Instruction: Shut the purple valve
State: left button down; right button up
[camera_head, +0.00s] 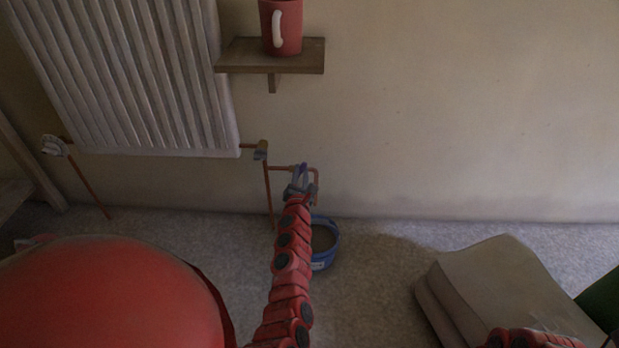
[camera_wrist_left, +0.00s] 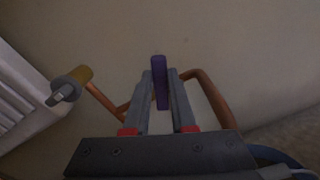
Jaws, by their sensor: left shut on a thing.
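The purple valve (camera_head: 304,170) is on the copper pipe low on the wall, right of the radiator. In the left wrist view its purple handle (camera_wrist_left: 158,64) stands up between the two grey fingers. My left gripper (camera_head: 299,186) is at the valve, with its fingers shut on the handle; the fingers also show in the left wrist view (camera_wrist_left: 160,90). The valve body is mostly hidden behind my gripper. Of my right arm only some red links show at the bottom right; its gripper is out of view.
A white radiator (camera_head: 130,75) hangs at the left, with a brass-coloured fitting (camera_head: 261,150) on its pipe. A blue bowl (camera_head: 325,245) stands on the floor below the valve. A shelf (camera_head: 240,56) holds a red mug (camera_head: 284,28). A beige cushioned object (camera_head: 495,285) lies at the right.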

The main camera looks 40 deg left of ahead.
pick_arm(q)
jog(key=n, duration=0.2)
jog(key=a+n, duration=0.1)
jog(key=shift+s+r, duration=0.25)
jog(key=n, duration=0.1)
jog(key=n+p, duration=0.1)
jog(key=shift+s+a+n, duration=0.25)
jog(key=shift+a+n, duration=0.05)
jog(key=shift+a, duration=0.05)
jog(key=c, duration=0.8)
grip_release()
